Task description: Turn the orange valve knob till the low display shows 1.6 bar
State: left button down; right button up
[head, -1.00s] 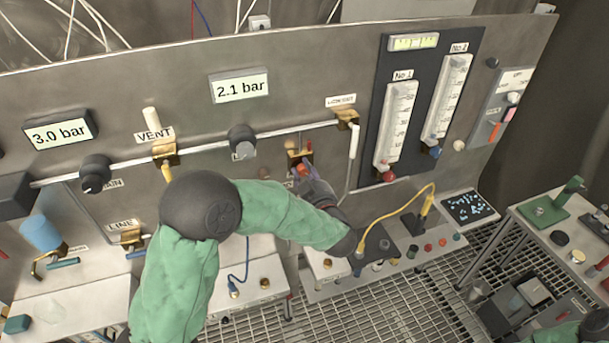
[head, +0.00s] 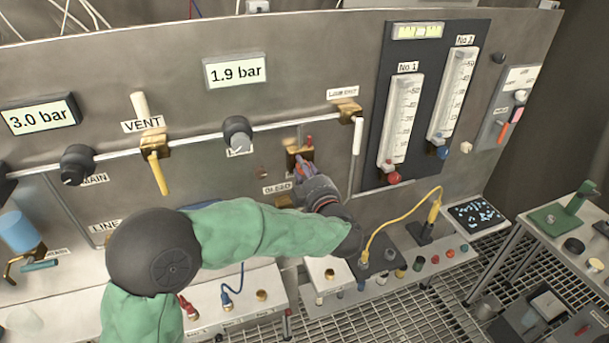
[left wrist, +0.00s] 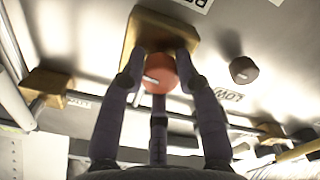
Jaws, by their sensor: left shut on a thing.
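The orange valve knob (left wrist: 160,74) sits on a brass block (left wrist: 158,32) in the left wrist view. My left gripper (left wrist: 160,68) is shut on it, one finger on each side. In the head view my left gripper (head: 303,168) is at the brass valve body (head: 294,152) above the BLEED label (head: 277,188), and mostly hides the knob. The low display (head: 235,71), up and left of the gripper, reads 1.9 bar. My right gripper is not in view.
Another display (head: 40,115) at the left reads 3.0 bar. A black knob (head: 238,134) and the VENT valve's yellow lever (head: 158,173) are left of my gripper. Two flow tubes (head: 401,118) stand to the right. A bench with sockets and a yellow cable (head: 400,215) lies below.

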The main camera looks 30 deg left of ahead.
pick_arm(q)
jog(key=shift+f, duration=0.1)
dwell(0.5)
jog(key=c, duration=0.9)
grip_release()
jog(key=v, duration=1.2)
jog(key=shift+w, duration=0.1)
